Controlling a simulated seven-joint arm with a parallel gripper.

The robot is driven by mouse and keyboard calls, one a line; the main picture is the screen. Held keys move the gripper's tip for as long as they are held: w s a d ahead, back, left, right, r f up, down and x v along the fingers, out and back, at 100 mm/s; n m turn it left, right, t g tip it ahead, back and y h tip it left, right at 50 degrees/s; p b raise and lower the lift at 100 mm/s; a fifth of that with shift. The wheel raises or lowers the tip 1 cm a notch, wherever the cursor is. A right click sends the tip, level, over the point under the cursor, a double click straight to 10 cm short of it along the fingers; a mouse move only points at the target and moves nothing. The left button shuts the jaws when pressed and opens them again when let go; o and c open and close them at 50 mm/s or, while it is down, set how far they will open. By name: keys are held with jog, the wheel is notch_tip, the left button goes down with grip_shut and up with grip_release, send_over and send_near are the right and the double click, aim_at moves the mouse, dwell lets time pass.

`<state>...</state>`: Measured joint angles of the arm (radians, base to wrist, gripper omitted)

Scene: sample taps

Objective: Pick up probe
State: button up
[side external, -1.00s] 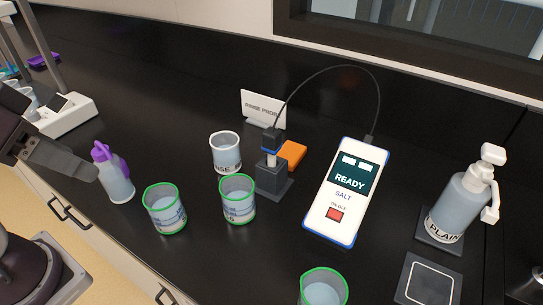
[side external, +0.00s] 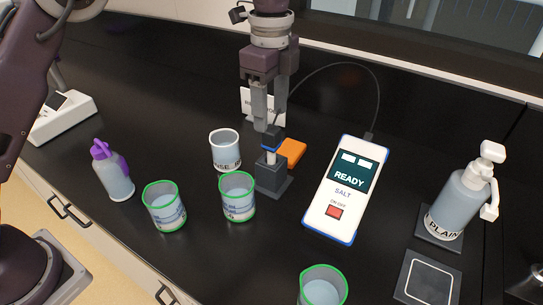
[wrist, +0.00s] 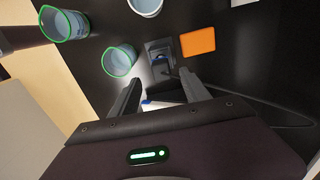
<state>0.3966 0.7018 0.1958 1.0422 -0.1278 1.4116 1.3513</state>
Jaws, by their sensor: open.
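The probe (side external: 270,141) is a dark grey piece with a blue band, standing upright in a dark grey holder (side external: 273,182). A black cable runs from it to the white handheld meter (side external: 343,190), whose screen reads READY and SALT. My gripper (side external: 268,124) is open and points down just above the probe's top. In the wrist view my gripper (wrist: 162,93) shows two spread fingers, with the holder (wrist: 160,48) ahead of them. I cannot tell whether the fingertips straddle the probe.
A rinse cup (side external: 225,152) and green-rimmed beakers (side external: 238,197) (side external: 164,207) stand left of the holder. Another green-rimmed beaker (side external: 323,289) is at front. An orange block (side external: 291,152) lies close behind the holder. A wash bottle (side external: 113,174) and pump bottle (side external: 463,200) stand farther out.

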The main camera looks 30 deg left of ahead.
aim_at(271, 129)
notch_tip(271, 129, down, 6)
jog(key=shift+w+r, duration=0.1)
grip_shut()
